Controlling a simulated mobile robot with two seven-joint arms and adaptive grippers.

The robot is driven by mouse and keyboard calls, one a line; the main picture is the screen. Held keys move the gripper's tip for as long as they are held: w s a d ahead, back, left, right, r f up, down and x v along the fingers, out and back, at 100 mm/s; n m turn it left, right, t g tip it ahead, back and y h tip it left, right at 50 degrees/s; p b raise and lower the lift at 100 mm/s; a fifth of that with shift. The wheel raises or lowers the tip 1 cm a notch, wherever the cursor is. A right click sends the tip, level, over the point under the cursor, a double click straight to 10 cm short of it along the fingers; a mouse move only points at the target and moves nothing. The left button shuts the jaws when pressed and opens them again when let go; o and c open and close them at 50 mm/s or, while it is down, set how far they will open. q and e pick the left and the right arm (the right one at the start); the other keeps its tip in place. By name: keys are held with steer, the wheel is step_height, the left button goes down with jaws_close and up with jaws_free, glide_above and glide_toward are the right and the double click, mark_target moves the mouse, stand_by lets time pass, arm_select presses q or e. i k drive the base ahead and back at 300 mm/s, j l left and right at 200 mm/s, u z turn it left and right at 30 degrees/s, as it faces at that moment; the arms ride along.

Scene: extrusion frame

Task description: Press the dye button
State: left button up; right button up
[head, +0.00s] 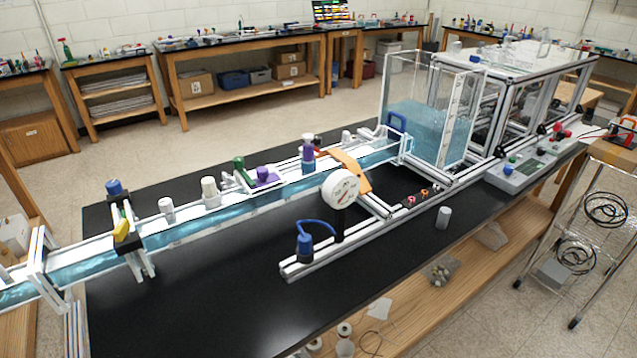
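No part carries a label I can read as dye, so I cannot tell which one is the dye button. A purple-bodied bottle (308,156) stands upright at the water channel (215,215). A purple block (267,176) and a green piece (240,170) sit to its left on the channel's rail. Several small knobs or buttons (424,193) line the aluminium extrusion at the bench's middle. A grey control box (522,171) at the right has a green button (512,158) and a blue one (508,169). Neither of my grippers is in view.
A round white gauge (341,188) and a blue-capped device (304,245) stand in front of the channel. A clear water tank (430,105) stands behind. The black bench top (210,300) is clear at front left.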

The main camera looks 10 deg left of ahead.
mark_target(308, 137)
steer(key=j+z, duration=0.2)
steer(key=z, duration=0.2)
steer(key=j+z, duration=0.2)
steer(key=z, duration=0.15)
steer(key=k+j+z, duration=0.1)
steer(key=z, duration=0.3)
